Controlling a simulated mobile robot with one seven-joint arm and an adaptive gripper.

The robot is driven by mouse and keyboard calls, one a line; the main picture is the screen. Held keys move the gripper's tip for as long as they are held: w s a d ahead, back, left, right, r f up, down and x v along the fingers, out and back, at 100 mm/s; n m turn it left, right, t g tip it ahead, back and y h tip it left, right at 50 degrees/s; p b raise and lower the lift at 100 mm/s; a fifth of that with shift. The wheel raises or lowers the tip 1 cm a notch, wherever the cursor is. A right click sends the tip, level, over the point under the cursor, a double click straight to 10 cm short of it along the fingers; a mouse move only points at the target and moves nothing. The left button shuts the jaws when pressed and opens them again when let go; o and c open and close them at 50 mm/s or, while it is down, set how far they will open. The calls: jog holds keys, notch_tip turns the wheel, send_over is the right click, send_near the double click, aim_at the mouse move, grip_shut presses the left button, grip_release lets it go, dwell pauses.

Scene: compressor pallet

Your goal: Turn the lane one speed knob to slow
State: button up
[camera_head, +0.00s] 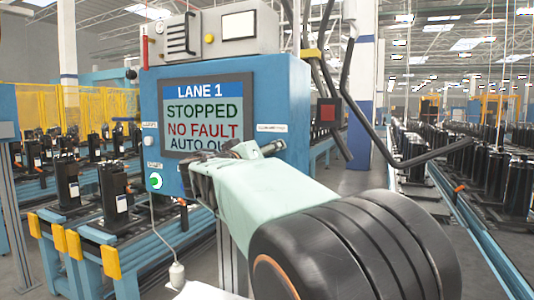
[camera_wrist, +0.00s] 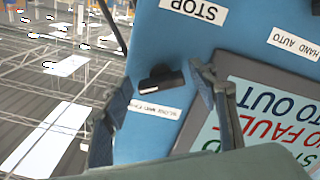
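The lane one speed knob (camera_wrist: 162,80) is a black knob on the blue panel face. In the wrist view, which is upside down, it sits beside a small white label (camera_wrist: 155,108) whose text is too small to read surely. My gripper (camera_wrist: 163,78) is open, with one finger on either side of the knob; I cannot tell whether either touches it. I cannot read the knob's setting. In the head view my gripper (camera_head: 235,155) is at the panel's lower right and the knob is hidden or indistinct. The screen (camera_head: 205,115) reads LANE 1, STOPPED, NO FAULT.
The blue panel box (camera_head: 285,90) carries a STOP label (camera_wrist: 194,10), a HAND AUTO label (camera_wrist: 294,43) and a lit green button (camera_head: 155,181). A conveyor with black units (camera_head: 115,195) stands left.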

jog(key=c, duration=0.9)
jog(key=shift+f+n+b, duration=0.1)
jog(key=shift+n+b, duration=0.2)
jog(key=shift+b, duration=0.05)
jog(key=shift+r+n+p, duration=0.15)
jog(key=shift+n+p, duration=0.3)
jog(key=shift+n, duration=3.45)
jog(key=shift+r+n+p, duration=0.2)
jog(key=shift+n+p, duration=0.25)
jog(key=shift+n, duration=3.45)
jog(key=shift+r+n+p, duration=0.15)
jog(key=shift+n+p, duration=0.3)
jog(key=shift+n, duration=3.45)
jog(key=o, duration=1.1)
